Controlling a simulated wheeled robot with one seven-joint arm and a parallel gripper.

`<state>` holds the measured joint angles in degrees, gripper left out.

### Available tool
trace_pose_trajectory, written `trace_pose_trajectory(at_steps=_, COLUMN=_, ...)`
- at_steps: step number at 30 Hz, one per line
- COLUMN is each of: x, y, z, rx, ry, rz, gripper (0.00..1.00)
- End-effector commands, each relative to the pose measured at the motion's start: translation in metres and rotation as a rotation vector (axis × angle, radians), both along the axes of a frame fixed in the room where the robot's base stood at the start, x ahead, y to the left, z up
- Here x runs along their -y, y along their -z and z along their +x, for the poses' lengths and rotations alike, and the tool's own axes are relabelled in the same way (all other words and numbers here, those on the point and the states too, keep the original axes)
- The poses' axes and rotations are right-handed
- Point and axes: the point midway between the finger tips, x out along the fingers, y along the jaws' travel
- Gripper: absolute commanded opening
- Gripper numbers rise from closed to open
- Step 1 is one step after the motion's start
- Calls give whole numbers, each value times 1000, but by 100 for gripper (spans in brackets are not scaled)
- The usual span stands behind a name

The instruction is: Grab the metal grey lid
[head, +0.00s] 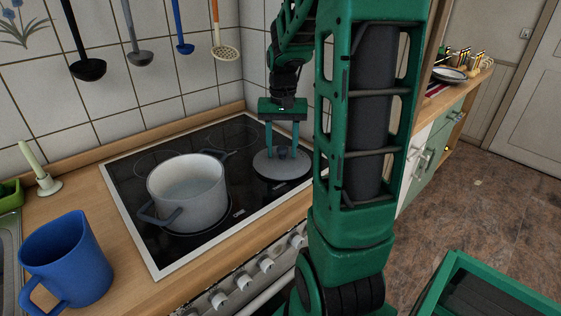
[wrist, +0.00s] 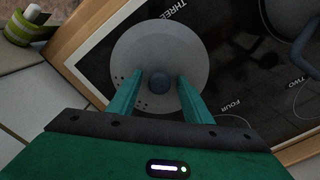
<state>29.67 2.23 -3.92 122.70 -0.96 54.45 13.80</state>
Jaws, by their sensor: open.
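The metal grey lid (head: 266,166) lies flat on the right side of the black stove top, with a dark round knob at its middle. It also shows in the wrist view (wrist: 150,45). My gripper (head: 282,148) points down over the lid, its two green fingers apart. In the wrist view my gripper (wrist: 160,78) has one finger on each side of the dark knob (wrist: 158,83). The fingers look apart from the knob, with a gap on both sides. I cannot tell how far the fingertips are above the lid's surface.
A grey pot (head: 187,190) with dark handles stands on the stove top (head: 130,180), left of the lid. A blue mug (head: 66,262) stands on the wooden counter at the left. Several utensils hang on the tiled wall behind.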

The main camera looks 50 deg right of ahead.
Motion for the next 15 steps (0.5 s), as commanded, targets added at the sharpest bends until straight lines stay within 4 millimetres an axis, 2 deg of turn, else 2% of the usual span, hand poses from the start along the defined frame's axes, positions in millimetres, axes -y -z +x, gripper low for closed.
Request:
trace_pose_trajectory(at_steps=4, x=0, y=0, z=0, rx=0, ry=0, rz=0, gripper=45)
trace_pose_trajectory(at_steps=5, x=0, y=0, z=0, rx=0, ry=0, rz=0, gripper=41)
trace_pose_trajectory(at_steps=10, x=0, y=0, z=0, rx=0, ry=0, rz=0, gripper=0)
trace_pose_trajectory(at_steps=15, x=0, y=-1, z=0, rx=1, ry=0, rz=-1, gripper=0)
